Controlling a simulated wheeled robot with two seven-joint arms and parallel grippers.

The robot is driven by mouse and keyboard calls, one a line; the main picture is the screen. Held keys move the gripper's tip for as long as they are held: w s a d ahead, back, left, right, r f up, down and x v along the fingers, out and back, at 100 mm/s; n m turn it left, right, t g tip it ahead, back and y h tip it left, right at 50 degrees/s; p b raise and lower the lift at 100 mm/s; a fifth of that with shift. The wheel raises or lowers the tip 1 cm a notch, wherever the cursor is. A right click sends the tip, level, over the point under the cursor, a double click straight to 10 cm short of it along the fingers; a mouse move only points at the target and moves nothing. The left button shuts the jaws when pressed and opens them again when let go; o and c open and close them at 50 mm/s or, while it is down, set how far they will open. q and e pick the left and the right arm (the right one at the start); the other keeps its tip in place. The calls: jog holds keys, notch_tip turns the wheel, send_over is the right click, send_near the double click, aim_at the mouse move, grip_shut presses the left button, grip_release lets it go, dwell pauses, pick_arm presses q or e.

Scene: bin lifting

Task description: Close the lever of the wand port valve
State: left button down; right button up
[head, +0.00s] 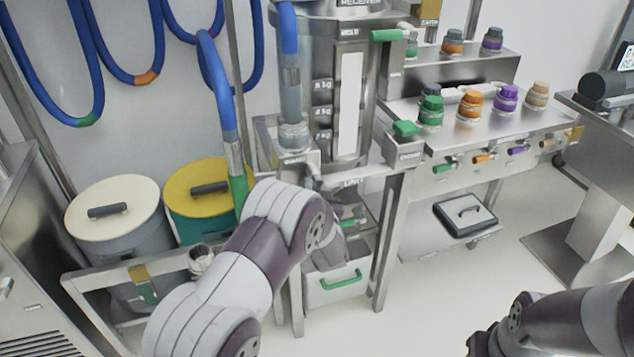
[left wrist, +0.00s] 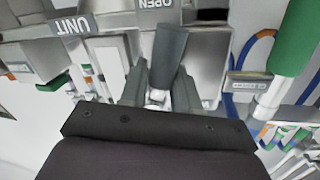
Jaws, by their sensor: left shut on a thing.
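In the left wrist view a grey tapered lever (left wrist: 169,48) stands between the two fingers of my left gripper (left wrist: 160,78), which is shut on it. An "OPEN" label (left wrist: 155,4) is just beyond the lever. In the head view my left arm reaches under the steel receiver (head: 350,105) and its wrist hides the lever and most of the gripper. A blue hose with a metal end and green grip (head: 239,188) hangs left of the receiver. My right gripper (head: 488,343) is low at the right, partly cut off; its jaws are unclear.
Cream-lidded (head: 110,230) and yellow-lidded (head: 208,178) drums stand at left. A shelf with several coloured-cap jars (head: 470,106) is at right.

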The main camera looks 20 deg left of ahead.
pick_arm(q)
jog(key=m+p, duration=0.2)
jog(key=a+r+m+g+p, duration=0.1)
jog(key=m+p, duration=0.1)
jog(key=p, duration=0.1)
jog(key=s+m+p, duration=0.1)
jog(key=m+p, duration=0.2)
jog(key=shift+a+r+g+y, duration=0.2)
jog(key=shift+r+g+y, duration=0.1)
jog(key=shift+g+y, duration=0.1)
jog(key=m+p, duration=0.3)
jog(key=shift+s+a+r+g+y, duration=0.1)
jog(key=shift+a+r+g+y, duration=0.05)
jog(key=shift+r+g+y, duration=0.15)
jog(key=shift+r+m+g+y+p, duration=0.2)
jog(key=shift+m+g+y+p, duration=0.1)
jog(key=shift+m+p, duration=0.75)
jog(key=shift+m, duration=0.35)
jog(key=c, duration=1)
grip_release()
jog(key=shift+o, duration=0.2)
